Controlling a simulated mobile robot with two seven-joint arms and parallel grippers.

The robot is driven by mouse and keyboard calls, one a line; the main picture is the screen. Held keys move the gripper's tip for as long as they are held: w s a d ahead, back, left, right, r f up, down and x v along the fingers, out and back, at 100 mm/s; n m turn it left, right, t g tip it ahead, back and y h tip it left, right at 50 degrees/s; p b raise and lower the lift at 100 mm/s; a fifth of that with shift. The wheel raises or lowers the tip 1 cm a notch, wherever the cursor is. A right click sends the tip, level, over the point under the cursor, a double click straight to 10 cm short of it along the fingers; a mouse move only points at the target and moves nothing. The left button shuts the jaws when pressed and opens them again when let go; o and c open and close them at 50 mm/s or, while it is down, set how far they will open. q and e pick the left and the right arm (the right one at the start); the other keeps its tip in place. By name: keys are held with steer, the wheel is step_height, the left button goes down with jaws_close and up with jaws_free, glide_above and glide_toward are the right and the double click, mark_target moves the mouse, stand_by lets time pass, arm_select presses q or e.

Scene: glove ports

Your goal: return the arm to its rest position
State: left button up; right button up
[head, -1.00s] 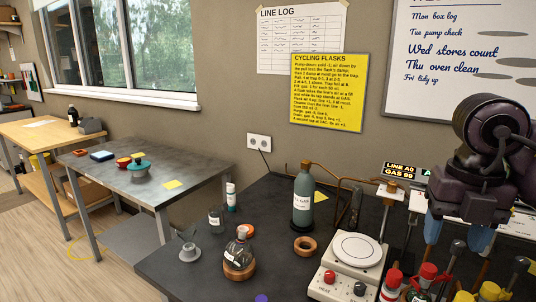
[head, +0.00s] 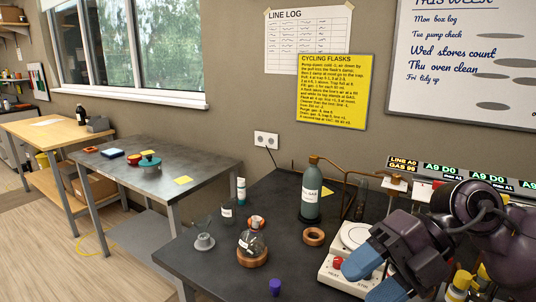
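My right arm comes in from the right in the head view. Its dark purple wrist is low over the right part of the dark bench (head: 215,270). My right gripper (head: 362,281) has two blue fingers that stand apart with a gap between them, so it is open, and I see nothing held in it. It points left, in front of the white hotplate (head: 334,274), and hides part of it. Whether it touches the hotplate cannot be told. My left gripper is not in view.
A grey-green gas bottle (head: 311,197), a cork ring (head: 314,236), a round flask (head: 251,242) in its ring and a purple stopper (head: 275,287) stand left of the gripper. Bench front left is fairly clear.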

steer(key=w+r+m+t+y, duration=0.4)
steer(key=m+t+y, duration=0.7)
steer(key=t, duration=0.2)
steer(key=w+d+f+m+t+h, duration=0.3)
steer(key=d+f+m+t+h, duration=0.75)
steer(key=m+h, duration=0.95)
steer(key=s+d+f+m+g+h, duration=0.1)
steer(key=s+f+g, duration=0.1)
steer(key=f, duration=0.3)
steer(key=s+d+f+m+g+h, duration=0.1)
steer(key=s+d+f+g+h, duration=0.1)
steer(key=s+f+g, duration=0.1)
steer(key=s+d+f+m+g+h, duration=0.1)
steer(key=s+d+f+g, duration=0.1)
steer(key=f, duration=0.5)
steer(key=shift+s+d+f+m+g, duration=0.1)
steer(key=shift+s+f+m+g, duration=0.05)
steer(key=shift+s+g, duration=0.35)
steer(key=shift+s+f+m+g, duration=0.15)
steer(key=shift+s+g, duration=0.1)
steer(key=shift+g, duration=0.3)
steer(key=s+a+f+g+y, duration=0.1)
steer(key=s+f+g, duration=0.75)
steer(key=s, duration=0.55)
steer(key=w+f+t, duration=0.7)
steer(key=f+t, duration=0.1)
steer(key=f, duration=0.2)
steer(key=shift+a+f+y, duration=0.15)
steer(key=shift+f+y, duration=0.2)
steer(key=shift+y, duration=0.05)
